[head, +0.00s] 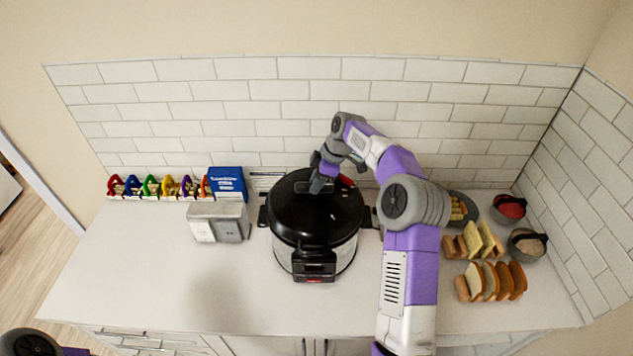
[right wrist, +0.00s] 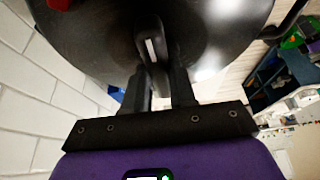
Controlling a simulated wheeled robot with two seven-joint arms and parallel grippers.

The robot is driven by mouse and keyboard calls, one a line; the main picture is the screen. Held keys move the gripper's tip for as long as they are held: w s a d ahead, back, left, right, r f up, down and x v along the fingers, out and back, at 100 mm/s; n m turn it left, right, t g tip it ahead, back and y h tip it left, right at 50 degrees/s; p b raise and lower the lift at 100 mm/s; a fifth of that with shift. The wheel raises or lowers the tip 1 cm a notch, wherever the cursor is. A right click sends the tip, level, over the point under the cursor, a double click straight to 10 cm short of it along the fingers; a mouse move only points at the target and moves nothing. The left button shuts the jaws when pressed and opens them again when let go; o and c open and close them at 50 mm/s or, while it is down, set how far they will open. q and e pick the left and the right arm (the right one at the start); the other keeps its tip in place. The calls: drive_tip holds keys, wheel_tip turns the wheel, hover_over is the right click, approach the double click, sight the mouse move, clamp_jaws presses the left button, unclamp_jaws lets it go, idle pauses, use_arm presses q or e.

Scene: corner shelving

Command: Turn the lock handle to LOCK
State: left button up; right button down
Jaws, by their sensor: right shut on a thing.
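A black pressure cooker (head: 300,215) with a silver lower body stands upright on the counter, its lid on. The fingers and arm hide most of the handle in the head view. I cannot read any LOCK marking. Only a piece of my left arm shows at the lower left; its gripper is out of view.
Left of the cooker are a metal toaster-like box (head: 217,222), a blue box (head: 228,181) and a row of coloured holders (head: 160,187). Bread slices (head: 490,281) and bowls (head: 510,206) lie at right. A tiled wall stands close behind. The front left counter is clear.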

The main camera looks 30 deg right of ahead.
drive_tip(key=m+t+b, duration=0.1)
drive_tip(key=m+b, duration=0.1)
drive_tip(key=b, duration=0.1)
drive_tip(key=shift+f+m+h, duration=0.1)
drive_tip(key=shift+m+h, duration=0.2)
drive_tip(key=shift+m, duration=0.1)
drive_tip(key=m+b, duration=0.1)
drive_tip(key=m+h, duration=0.1)
drive_tip(key=shift+s+a+m+t+b, duration=0.1)
drive_tip(key=shift+a+m+t+b, duration=0.05)
drive_tip(key=shift+m+t+b, duration=0.2)
drive_tip(key=m+h+b, duration=0.1)
drive_tip(key=m, duration=0.2)
drive_tip(key=shift+a, duration=0.1)
drive_tip(key=shift+m+t+h+b, duration=0.3)
drive_tip(key=shift+m+h, duration=0.3)
drive_tip(key=shift+m, duration=1.05)
drive_tip(key=c, duration=0.9)
unclamp_jaws()
drive_tip(key=v, duration=0.8)
drive_tip(key=shift+a, duration=0.1)
